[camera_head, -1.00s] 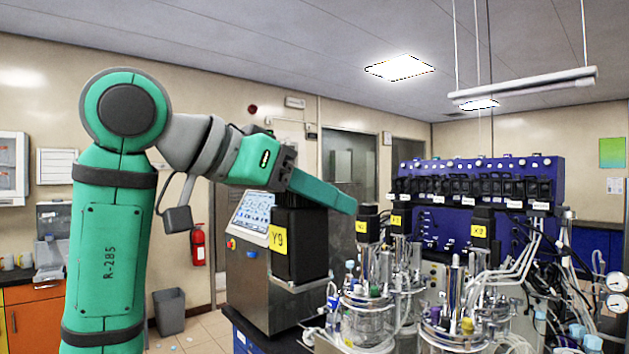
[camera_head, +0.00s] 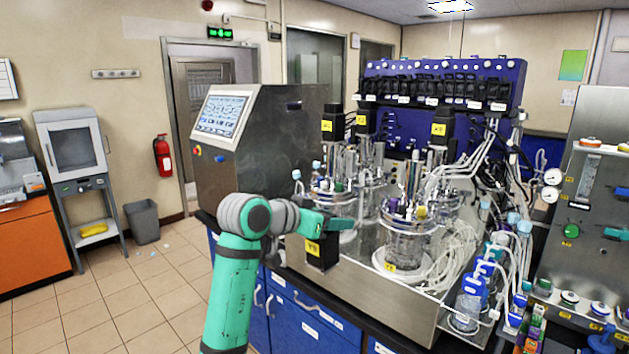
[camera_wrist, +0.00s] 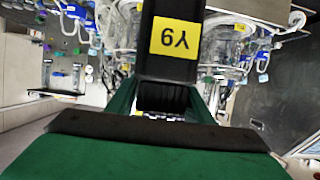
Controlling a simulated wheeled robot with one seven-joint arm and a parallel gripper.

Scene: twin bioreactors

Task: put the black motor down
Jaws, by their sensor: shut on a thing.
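The black motor (camera_head: 322,262), a dark block with a yellow label, is in my gripper (camera_head: 328,221) in the head view. It is upright, low in front of the steel deck under the bioreactors, near the counter's front edge. I cannot tell whether its bottom touches a surface. In the wrist view the motor (camera_wrist: 168,32) shows its yellow label upside down, reading Y9. The green fingers (camera_wrist: 165,100) are shut on it, and the fingertips are partly hidden behind it.
Glass bioreactors (camera_head: 405,232) with tubes stand behind and right of the motor. Three other black motors with yellow labels, such as one (camera_head: 438,132), stand above them. A steel cabinet with a screen (camera_head: 222,114) stands behind left.

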